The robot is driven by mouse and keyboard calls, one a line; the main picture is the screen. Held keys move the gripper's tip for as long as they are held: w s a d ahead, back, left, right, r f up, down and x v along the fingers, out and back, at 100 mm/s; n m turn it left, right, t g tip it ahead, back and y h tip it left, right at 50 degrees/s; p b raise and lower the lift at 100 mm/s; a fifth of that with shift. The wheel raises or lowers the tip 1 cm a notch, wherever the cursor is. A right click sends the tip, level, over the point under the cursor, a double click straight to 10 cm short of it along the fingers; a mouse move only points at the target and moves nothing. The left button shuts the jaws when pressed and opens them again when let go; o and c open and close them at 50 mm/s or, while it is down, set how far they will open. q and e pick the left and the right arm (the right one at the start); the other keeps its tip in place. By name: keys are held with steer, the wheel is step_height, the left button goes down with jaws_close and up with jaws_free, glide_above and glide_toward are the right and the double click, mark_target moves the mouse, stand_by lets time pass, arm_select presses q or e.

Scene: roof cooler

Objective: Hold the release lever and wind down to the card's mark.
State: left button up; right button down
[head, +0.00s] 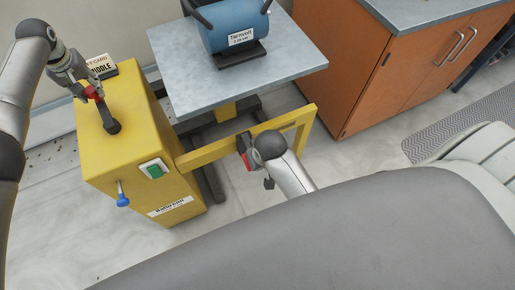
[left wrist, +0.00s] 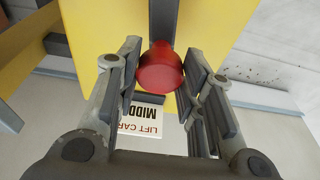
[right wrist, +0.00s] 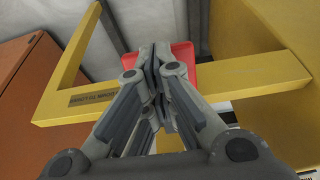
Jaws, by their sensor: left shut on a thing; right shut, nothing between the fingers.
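My left gripper (head: 92,91) is shut on the red knob (left wrist: 161,68) of the dark lever (head: 112,124) on top of the yellow housing (head: 132,138). A small card (head: 102,67) behind the lever reads "LIFT CARD" and "MIDDLE", its first word partly covered in the head view. My right gripper (head: 246,148) is shut and empty at the yellow bar frame, and a red piece (right wrist: 182,53) shows just behind its fingertips. I cannot tell whether they touch. A blue-knobbed handle (head: 123,199) sticks out of the housing's front.
The grey lift table (head: 178,80) bears a blue motor (head: 236,30) labelled "Tarnvolt". The yellow bar frame (head: 218,152) runs from the housing in front of the table. A green switch (head: 154,168) is on the housing. An orange cabinet (head: 390,70) stands at right; the grey roll is in front.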

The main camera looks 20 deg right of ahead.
arm_select(q)
steer(key=shift+w+d, duration=0.1)
steer(key=shift+d, duration=0.15)
steer(key=shift+d, duration=1.05)
steer(key=shift+s+d, duration=0.2)
steer(key=shift+d, duration=0.65)
steer(key=shift+s+d, duration=0.25)
steer(key=shift+d, duration=0.2)
steer(key=shift+s+d, duration=0.2)
steer(key=shift+d, duration=0.25)
steer(key=shift+f, duration=0.1)
